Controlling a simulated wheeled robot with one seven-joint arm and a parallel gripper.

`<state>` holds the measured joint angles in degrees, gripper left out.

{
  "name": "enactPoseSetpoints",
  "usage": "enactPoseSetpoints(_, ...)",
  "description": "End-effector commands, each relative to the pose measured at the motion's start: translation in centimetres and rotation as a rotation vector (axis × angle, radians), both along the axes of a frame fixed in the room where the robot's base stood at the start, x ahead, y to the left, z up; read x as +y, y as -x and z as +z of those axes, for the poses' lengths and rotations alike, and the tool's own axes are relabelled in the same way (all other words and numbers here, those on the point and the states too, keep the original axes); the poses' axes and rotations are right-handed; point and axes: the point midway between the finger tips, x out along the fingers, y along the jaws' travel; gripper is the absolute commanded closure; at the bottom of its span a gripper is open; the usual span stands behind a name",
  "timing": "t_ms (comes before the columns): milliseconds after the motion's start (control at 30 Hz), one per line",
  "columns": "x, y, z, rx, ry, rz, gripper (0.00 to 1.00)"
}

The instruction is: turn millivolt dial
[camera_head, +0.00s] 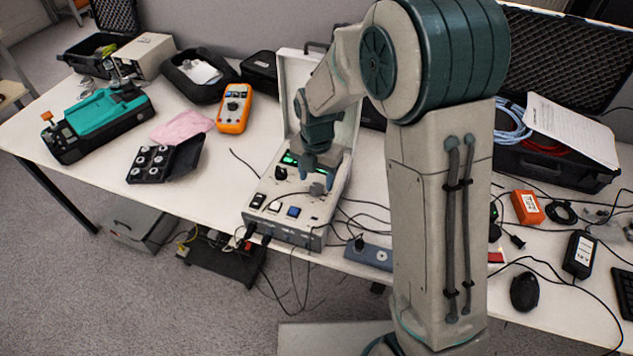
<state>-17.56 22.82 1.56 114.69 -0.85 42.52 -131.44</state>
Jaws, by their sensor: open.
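The calibration unit (262,221) is a light-coloured case with its lid open, standing at the table's front edge. Its panel carries a green lit display (290,158), a dark knob (281,173) at the left, and several switches and buttons near the front. I cannot read the labels, so I cannot tell which knob is the millivolt dial. My gripper (316,177) points down over the panel, to the right of the dark knob and apart from it. It is open. It partly hides the display and the right part of the panel, and contact with the panel is unclear.
My arm blocks the view of the table's middle right. An orange multimeter (234,108) lies left of the unit. Black cables run from the unit's front and right side. An orange box (526,207) and black mouse (524,291) lie at the right.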

Motion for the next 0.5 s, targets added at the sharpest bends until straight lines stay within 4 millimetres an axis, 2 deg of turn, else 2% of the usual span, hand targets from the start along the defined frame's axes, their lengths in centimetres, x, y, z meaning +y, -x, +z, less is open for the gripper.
enactPoseSetpoints(33,0.0,0.1,-0.8,0.004,0.001,0.001,0.46)
enactPoseSetpoints(200,0.0,0.0,-2.3,0.0,0.001,0.001,0.46)
enactPoseSetpoints(500,0.0,0.0,-2.7,-0.001,0.0,0.0,0.46)
